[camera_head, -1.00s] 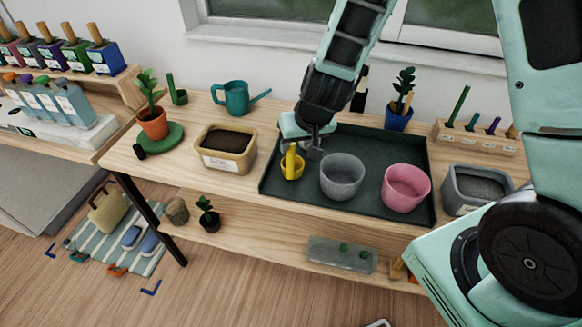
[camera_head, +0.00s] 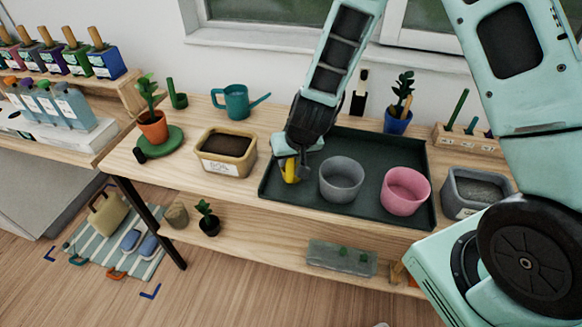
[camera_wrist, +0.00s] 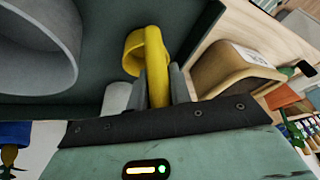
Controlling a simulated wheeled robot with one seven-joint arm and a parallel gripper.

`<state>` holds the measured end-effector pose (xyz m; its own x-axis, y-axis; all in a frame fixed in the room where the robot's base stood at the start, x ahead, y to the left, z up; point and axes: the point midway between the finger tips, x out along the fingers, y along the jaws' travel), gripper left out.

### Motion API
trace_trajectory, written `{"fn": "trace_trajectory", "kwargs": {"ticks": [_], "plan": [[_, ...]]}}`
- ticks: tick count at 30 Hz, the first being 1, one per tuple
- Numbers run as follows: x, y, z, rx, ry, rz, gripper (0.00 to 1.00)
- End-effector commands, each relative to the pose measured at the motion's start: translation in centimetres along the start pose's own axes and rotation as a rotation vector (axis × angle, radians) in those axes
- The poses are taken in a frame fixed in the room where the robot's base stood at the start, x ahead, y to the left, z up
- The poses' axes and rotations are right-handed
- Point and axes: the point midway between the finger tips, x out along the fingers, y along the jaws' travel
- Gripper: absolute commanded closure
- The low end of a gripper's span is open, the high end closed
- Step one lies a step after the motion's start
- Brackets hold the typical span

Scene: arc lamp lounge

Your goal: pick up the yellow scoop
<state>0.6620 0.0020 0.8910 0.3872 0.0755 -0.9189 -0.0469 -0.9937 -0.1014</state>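The yellow scoop (camera_head: 290,174) is in the left part of the dark green tray (camera_head: 350,219), left of the grey pot. In the wrist view the scoop (camera_wrist: 134,52) shows its round cup, with the handle running down between my fingers. My gripper (camera_wrist: 160,82) has one grey finger on each side of the handle, and I see no clear gap between fingers and handle. In the head view my gripper (camera_head: 296,164) covers the upper part of the scoop. The scoop still looks low at the tray; whether it touches the floor is hidden.
A grey pot (camera_head: 342,178) stands close to the right of the scoop, and a pink pot (camera_head: 406,190) further right. A tan soil tub (camera_head: 227,150) is left of the tray. A teal watering can (camera_head: 237,101) and a blue-potted plant (camera_head: 397,121) stand behind.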

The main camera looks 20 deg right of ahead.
Motion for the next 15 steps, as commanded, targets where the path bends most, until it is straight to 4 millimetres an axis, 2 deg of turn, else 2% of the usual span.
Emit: {"fn": "trace_trajectory", "kwargs": {"ticks": [1,2,11,15], "plan": [[-0.01,0.00,0.01,0.000,0.000,0.000,0.94],[-0.01,0.00,0.01,0.000,0.000,0.000,1.00],[-0.08,-0.01,-0.02,0.000,0.000,0.000,1.00],[-0.69,-0.11,-0.28,-0.002,0.000,0.000,1.00]]}}
